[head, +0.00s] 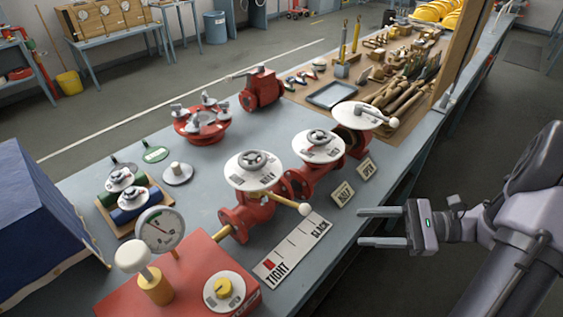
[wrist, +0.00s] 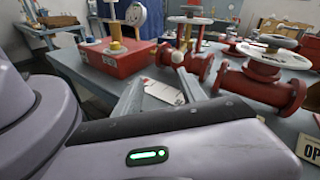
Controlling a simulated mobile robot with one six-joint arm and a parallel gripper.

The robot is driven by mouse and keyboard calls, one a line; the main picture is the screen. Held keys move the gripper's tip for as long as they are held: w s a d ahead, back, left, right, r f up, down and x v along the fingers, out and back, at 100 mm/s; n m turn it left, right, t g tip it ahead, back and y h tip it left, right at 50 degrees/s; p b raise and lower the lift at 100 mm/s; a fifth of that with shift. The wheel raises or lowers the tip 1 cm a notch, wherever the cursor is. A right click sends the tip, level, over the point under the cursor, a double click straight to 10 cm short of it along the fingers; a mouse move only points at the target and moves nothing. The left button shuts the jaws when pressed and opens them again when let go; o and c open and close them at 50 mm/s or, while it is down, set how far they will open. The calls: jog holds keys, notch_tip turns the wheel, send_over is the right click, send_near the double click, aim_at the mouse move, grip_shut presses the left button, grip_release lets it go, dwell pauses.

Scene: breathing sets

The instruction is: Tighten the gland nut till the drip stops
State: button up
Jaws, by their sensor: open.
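A red valve (head: 240,222) with a white disc and grey handwheel (head: 253,161) stands on the bench. A lever with a pale ball end (head: 304,208) sticks out from below its disc, over a card (head: 292,248) marked TIGHT and SLACK. The ball end also shows in the wrist view (wrist: 177,57). I cannot make out the gland nut itself or any drip.
More red valves with white discs (head: 318,146) stand behind, with two small sign plates (head: 342,194). A red box (head: 180,280) with a gauge (head: 160,229) is at the front. A blue tent-like cover (head: 40,220) is at left. Tools lie farther back.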

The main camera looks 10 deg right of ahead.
aim_at(306, 208)
jog(key=w+a+t+b, duration=0.1)
jog(key=w+a, duration=0.2)
jog(key=a, duration=0.1)
jog(key=w+a+f+m+t+b, duration=0.1)
jog(key=w+a, duration=0.1)
jog(key=a, duration=0.2)
jog(key=w+a+m+t+b, duration=0.1)
jog(key=w+a, duration=0.2)
jog(key=a, duration=0.1)
jog(key=shift+w+a+f, duration=0.1)
jog(key=shift+w+f, duration=0.15)
jog(key=shift+w, duration=0.1)
grip_shut()
dwell(1.0)
